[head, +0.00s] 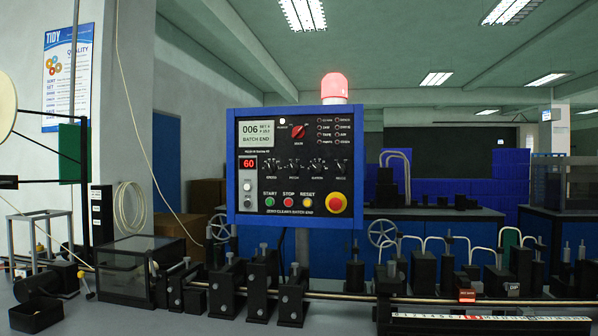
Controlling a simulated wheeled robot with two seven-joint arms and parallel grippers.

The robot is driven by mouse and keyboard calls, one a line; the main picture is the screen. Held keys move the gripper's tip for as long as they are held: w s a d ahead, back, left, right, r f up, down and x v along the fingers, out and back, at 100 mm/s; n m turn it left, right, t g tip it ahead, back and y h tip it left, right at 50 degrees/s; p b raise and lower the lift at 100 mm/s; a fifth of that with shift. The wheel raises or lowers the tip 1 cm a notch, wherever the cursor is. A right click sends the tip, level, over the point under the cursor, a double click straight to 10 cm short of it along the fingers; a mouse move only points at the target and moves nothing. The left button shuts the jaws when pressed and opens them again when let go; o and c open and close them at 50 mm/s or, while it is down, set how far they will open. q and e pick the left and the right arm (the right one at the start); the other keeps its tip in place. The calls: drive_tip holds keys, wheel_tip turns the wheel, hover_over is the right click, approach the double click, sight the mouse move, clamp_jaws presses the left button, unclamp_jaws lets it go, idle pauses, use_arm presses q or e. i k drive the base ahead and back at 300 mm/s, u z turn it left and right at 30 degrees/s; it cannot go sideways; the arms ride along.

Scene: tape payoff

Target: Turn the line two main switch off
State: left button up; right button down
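A control panel (262,213) with a blue frame and black face stands upright in the middle of the head view. A red rotary knob (299,131) sits near its top centre, with small lettering around it too small to read surely. I cannot tell whether this knob is the line two main switch. The panel's screen (256,136) reads "006" and "BATCH END". A red display (248,166) reads "60". Green, red and yellow buttons and a large red button (336,203) on yellow line the bottom. A red beacon (334,85) glows on top. Neither gripper is in view.
A row of black machine blocks (262,279) on a rail runs in front of and below the panel. A clear-sided box (123,268) stands at left. A ruler strip (490,320) lies at front right. Blue benches stand behind. Air before the panel face is free.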

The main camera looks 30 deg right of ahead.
sight(298, 133)
drive_tip(key=z, duration=0.6)
drive_tip(key=k, duration=0.25)
drive_tip(key=u, duration=1.25)
drive_tip(key=i, duration=1.2)
drive_tip(key=z, duration=1.05)
